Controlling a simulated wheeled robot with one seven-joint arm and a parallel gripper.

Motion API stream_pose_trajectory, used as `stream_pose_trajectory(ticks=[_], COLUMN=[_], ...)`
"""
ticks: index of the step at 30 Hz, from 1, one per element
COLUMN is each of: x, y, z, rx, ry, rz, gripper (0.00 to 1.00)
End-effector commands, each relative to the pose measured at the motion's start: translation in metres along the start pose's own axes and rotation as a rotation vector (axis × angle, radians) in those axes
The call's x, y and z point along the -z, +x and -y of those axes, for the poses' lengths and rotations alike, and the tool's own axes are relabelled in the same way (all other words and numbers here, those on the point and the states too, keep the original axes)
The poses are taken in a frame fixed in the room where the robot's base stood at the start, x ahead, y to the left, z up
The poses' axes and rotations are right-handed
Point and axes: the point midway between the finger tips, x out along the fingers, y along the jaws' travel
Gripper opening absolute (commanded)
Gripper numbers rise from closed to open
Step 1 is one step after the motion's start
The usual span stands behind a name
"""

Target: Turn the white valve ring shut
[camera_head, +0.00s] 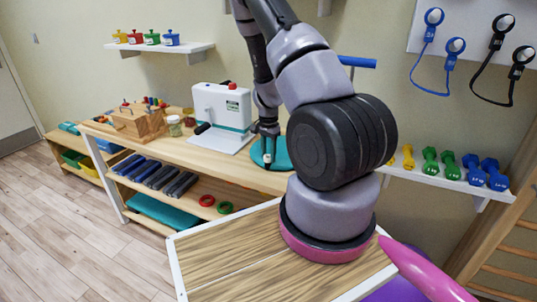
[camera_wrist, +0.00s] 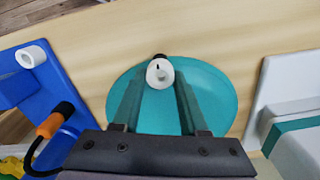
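A round white piece with a small dark mark on top, which looks like the white valve ring (camera_wrist: 160,73), sits over a teal disc (camera_wrist: 215,95) in the wrist view. A small black part shows just behind it. My gripper (camera_wrist: 160,80) points at it, with one finger on each side and the white piece between the fingertips. I cannot tell whether the fingers press on it or stand slightly apart. In the head view my gripper (camera_head: 267,147) is low over the teal disc (camera_head: 284,155) on the wooden bench, and a small white bit shows under it.
A white device with a red button (camera_head: 222,107) stands left of my gripper on the bench (camera_head: 205,150). A wooden block (camera_head: 142,122) and jars are further left. In the wrist view a blue unit (camera_wrist: 40,90) lies left and a white one (camera_wrist: 280,85) right.

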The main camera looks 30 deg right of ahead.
Motion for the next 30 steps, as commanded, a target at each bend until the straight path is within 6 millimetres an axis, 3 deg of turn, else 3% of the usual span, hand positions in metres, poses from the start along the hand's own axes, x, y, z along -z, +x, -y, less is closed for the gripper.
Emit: stream_pose_trajectory(ticks=[1,2,14,30], x=[0.0,0.0,0.0,0.0], y=[0.0,0.0,-0.006,-0.099], z=[0.0,0.0,0.001,0.001], rx=[0.0,0.0,0.002,0.002], ry=[0.001,0.001,-0.001,-0.002], rz=[0.0,0.0,0.0,-0.001], gripper=[0.64,0.71,0.71,0.71])
